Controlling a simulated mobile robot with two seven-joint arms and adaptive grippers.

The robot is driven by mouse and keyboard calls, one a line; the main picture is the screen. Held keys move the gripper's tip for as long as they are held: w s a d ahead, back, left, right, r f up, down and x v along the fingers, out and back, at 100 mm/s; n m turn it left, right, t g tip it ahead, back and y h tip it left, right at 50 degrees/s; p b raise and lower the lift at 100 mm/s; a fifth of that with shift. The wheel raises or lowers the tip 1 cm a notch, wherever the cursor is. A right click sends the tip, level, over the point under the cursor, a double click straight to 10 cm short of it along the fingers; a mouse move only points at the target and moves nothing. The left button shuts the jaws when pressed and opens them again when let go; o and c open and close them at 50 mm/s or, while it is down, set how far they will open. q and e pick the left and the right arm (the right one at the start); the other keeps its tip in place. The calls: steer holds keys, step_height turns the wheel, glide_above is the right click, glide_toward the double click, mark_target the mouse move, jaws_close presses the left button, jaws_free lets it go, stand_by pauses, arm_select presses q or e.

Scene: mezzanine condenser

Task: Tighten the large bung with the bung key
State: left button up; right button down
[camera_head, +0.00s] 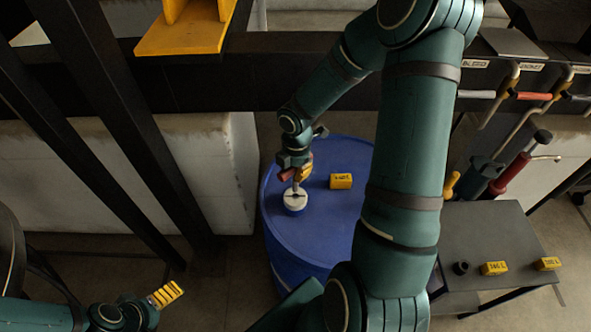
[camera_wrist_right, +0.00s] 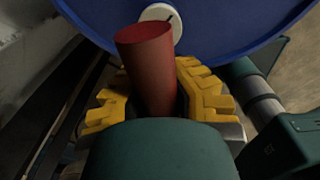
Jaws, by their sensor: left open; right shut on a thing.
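The blue drum (camera_head: 325,225) stands upright in the middle of the head view. A round white bung (camera_head: 295,207) sits near the left side of its top; it also shows in the wrist view (camera_wrist_right: 161,14). My right gripper (camera_head: 302,174) is just above the bung. Its yellow fingers are shut on a red cylindrical handle (camera_wrist_right: 148,65), which I take to be the bung key's. The handle's red end (camera_head: 286,175) shows at the gripper's left. I cannot tell how the key's lower end meets the bung. My left gripper (camera_head: 165,294) is open and empty, low at left.
A yellow labelled block (camera_head: 341,181) sits on the drum top. A dark side table (camera_head: 490,225) at right holds a black round part (camera_head: 460,268) and two yellow labelled blocks. Hand tools hang behind it. Dark slanted beams (camera_head: 120,110) stand at left.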

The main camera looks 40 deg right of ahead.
mark_target(295, 182)
steer(key=shift+f+b, duration=1.65)
steer(key=shift+f, duration=0.7)
steer(key=m+b, duration=0.2)
steer(key=m, duration=0.2)
steer(key=shift+m, duration=0.4)
steer(key=m+b, duration=0.3)
steer(key=m, duration=0.1)
steer(key=shift+m, duration=0.4)
steer(key=m+b, duration=0.1)
steer(key=m, duration=0.2)
steer(key=shift+b, duration=0.4)
steer(key=m+b, duration=0.1)
steer(key=m, duration=0.2)
steer(key=shift+r+p, duration=1.9)
steer(key=shift+r, duration=0.75)
steer(key=shift+f, duration=0.1)
